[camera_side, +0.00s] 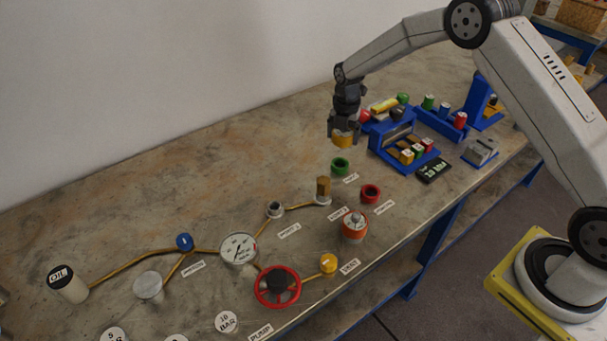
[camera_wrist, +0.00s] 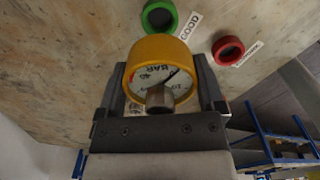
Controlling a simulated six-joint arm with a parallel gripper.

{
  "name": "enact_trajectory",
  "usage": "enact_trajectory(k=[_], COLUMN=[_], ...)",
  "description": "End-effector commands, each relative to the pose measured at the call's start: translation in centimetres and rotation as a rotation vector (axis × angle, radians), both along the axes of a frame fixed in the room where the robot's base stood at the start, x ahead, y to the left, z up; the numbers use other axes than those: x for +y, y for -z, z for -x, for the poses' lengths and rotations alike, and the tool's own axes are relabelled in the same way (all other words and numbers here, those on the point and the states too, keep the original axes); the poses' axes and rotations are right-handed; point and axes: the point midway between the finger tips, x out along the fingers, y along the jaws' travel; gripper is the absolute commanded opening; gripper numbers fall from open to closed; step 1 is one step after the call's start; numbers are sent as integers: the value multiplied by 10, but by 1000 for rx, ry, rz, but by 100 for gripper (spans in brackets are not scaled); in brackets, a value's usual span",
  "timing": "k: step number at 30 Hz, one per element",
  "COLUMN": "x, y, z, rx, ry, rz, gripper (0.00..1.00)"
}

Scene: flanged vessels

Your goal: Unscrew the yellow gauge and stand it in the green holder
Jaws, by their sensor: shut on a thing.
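My gripper (camera_side: 343,132) is shut on the yellow gauge (camera_side: 342,141) and holds it above the table at the back right. In the wrist view the yellow gauge (camera_wrist: 161,72) sits between the two fingers of my gripper (camera_wrist: 163,85), with its white dial and a metal stem showing. The green holder (camera_side: 340,166) is a green ring on the table, just below and near the gauge in the side view. In the wrist view the green holder (camera_wrist: 159,17) lies beyond the gauge, beside a label reading GOOD, and looks empty.
A red ring holder (camera_side: 371,194) stands to the right of the green one. Blue racks with coloured parts (camera_side: 405,145) stand behind and right. A brass post (camera_side: 323,190), an orange-banded vessel (camera_side: 354,226) and piping with a white gauge (camera_side: 239,248) are nearer the front.

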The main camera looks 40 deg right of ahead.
Motion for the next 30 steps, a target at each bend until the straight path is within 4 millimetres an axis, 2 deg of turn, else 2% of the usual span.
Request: enact_trajectory(k=[16, 30], x=[0, 0], y=[5, 36], z=[-1, -1], rx=[-1, -1], ry=[-1, -2], rz=[0, 0], gripper=[17, 17])
